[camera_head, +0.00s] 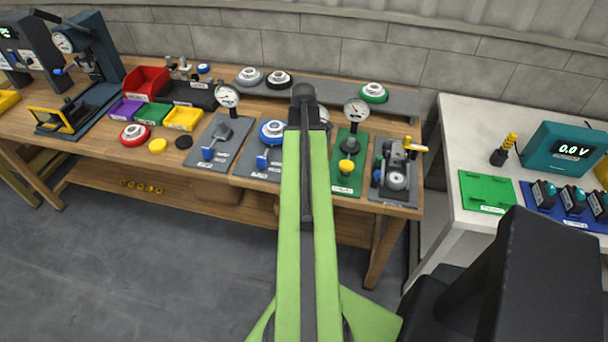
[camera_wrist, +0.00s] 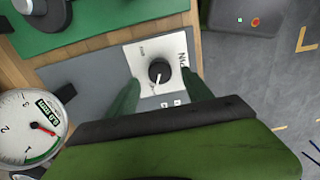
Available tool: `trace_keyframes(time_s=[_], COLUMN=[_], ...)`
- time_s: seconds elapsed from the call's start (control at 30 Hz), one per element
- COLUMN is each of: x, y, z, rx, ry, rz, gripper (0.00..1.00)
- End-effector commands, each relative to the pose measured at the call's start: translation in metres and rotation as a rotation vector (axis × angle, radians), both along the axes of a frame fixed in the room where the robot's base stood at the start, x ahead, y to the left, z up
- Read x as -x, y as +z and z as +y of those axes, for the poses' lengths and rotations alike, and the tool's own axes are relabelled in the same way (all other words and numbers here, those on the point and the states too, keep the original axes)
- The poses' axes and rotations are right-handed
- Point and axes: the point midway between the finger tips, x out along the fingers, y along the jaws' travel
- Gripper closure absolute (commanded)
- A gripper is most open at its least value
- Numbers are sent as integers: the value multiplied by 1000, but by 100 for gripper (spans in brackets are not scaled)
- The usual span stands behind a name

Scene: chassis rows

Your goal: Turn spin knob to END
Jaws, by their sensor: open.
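In the wrist view, a round black knob (camera_wrist: 158,71) with a white pointer line sits on a white plate (camera_wrist: 140,60). The pointer line points toward the bottom of the picture, slightly left. The plate carries small lettering at its upper left and larger lettering at its right, too turned and small to read surely. My gripper (camera_wrist: 161,77) is open, its two green fingers on either side of the knob; I cannot tell whether they touch it. In the camera_head view my raised arm hides the gripper, and I cannot make out the knob.
In the wrist view, a dial gauge (camera_wrist: 28,128) with a red needle stands left of the plate, and a green mat (camera_wrist: 130,12) lies above. The wooden bench (camera_head: 75,145) is crowded with fixtures and bins. A pale table (camera_head: 455,130) stands right; grey floor is in front.

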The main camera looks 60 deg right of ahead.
Motion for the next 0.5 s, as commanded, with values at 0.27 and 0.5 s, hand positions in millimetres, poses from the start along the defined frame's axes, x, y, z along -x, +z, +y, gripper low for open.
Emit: trace_keyframes(time_s=[0.27, 0.5], x=[0, 0], y=[-39, -37], z=[0, 0], rx=[0, 0], ry=[-1, -1], rz=[0, 0], gripper=[41, 42])
